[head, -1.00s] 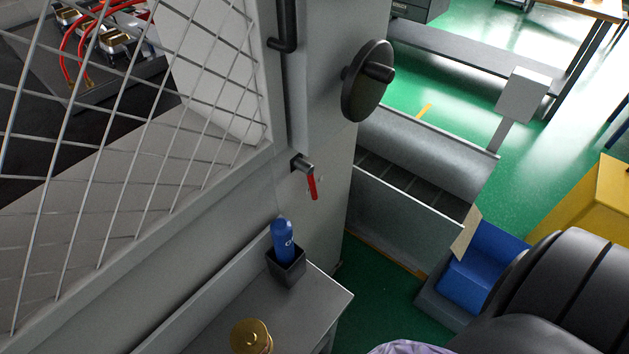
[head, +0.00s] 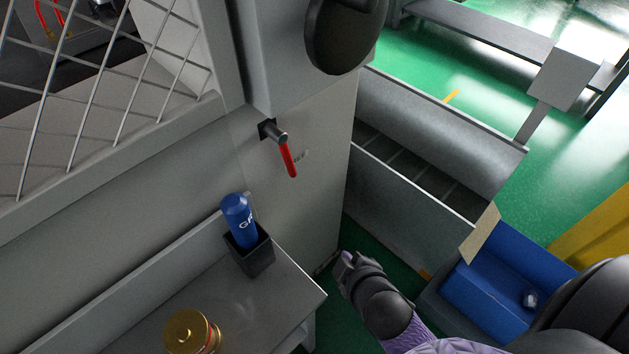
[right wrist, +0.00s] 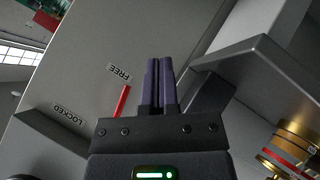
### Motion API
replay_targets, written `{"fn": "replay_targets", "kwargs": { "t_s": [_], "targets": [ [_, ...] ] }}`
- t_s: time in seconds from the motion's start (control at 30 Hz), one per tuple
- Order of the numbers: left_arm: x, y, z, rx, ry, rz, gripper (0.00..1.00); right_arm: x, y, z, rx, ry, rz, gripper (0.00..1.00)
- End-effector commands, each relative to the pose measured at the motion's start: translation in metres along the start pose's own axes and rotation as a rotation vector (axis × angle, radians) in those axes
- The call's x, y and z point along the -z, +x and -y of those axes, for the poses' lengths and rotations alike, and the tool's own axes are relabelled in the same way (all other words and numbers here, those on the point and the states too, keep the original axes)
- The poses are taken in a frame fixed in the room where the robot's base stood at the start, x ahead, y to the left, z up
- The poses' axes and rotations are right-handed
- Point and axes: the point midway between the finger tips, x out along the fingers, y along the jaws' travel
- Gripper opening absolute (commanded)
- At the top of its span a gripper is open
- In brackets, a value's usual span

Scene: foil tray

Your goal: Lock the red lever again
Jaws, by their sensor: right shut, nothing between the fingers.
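The red lever (head: 288,160) sits on the front of the grey cabinet, hanging from a dark pivot and pointing down and slightly right. In the right wrist view the red lever (right wrist: 122,101) points toward the FREE label (right wrist: 118,72); the LOCKED label (right wrist: 68,117) is farther off to the lower left. My right gripper (head: 345,257) is low and to the right of the lever, apart from it. In the right wrist view its fingers (right wrist: 160,64) are together and empty. My left gripper is not in view.
A blue bottle (head: 238,220) stands in a dark holder (head: 250,257) on a grey shelf (head: 240,305) below the lever. A brass-coloured part (head: 188,332) sits nearer. A round dark knob (head: 340,38) juts out above. A blue bin (head: 500,285) stands at right.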

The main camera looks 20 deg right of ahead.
Motion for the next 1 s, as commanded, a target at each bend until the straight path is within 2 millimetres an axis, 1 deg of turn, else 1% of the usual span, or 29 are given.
{"fn": "replay_targets", "kwargs": {
  "t_s": [0.03,0.1,0.17,0.2,0.3,0.4,0.53,0.8,0.9,1.0],
  "targets": [
    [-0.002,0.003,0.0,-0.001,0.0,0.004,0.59,0.009,0.006,-0.009,-0.072,-0.113,-0.077,0.0],
    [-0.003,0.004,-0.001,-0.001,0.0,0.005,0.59,0.027,0.009,-0.022,-0.185,-0.296,-0.194,0.0],
    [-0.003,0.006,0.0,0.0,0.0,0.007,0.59,0.042,0.009,-0.028,-0.279,-0.452,-0.29,0.0],
    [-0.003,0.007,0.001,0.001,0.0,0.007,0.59,0.052,0.008,-0.03,-0.339,-0.552,-0.349,0.0],
    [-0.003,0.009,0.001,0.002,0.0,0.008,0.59,0.072,0.002,-0.03,-0.469,-0.766,-0.477,0.0],
    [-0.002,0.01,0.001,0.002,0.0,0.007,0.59,0.084,-0.005,-0.026,-0.551,-0.899,-0.56,0.0],
    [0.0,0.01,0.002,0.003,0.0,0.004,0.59,0.089,-0.008,-0.023,-0.589,-0.956,-0.598,0.0],
    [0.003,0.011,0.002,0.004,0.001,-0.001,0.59,0.09,-0.008,-0.024,-0.589,-0.954,-0.598,0.0],
    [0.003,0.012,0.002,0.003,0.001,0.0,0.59,0.095,-0.002,-0.025,-0.59,-0.952,-0.598,0.0],
    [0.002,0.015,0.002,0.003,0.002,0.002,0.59,0.108,0.011,-0.029,-0.591,-0.954,-0.599,0.0]
  ]
}}
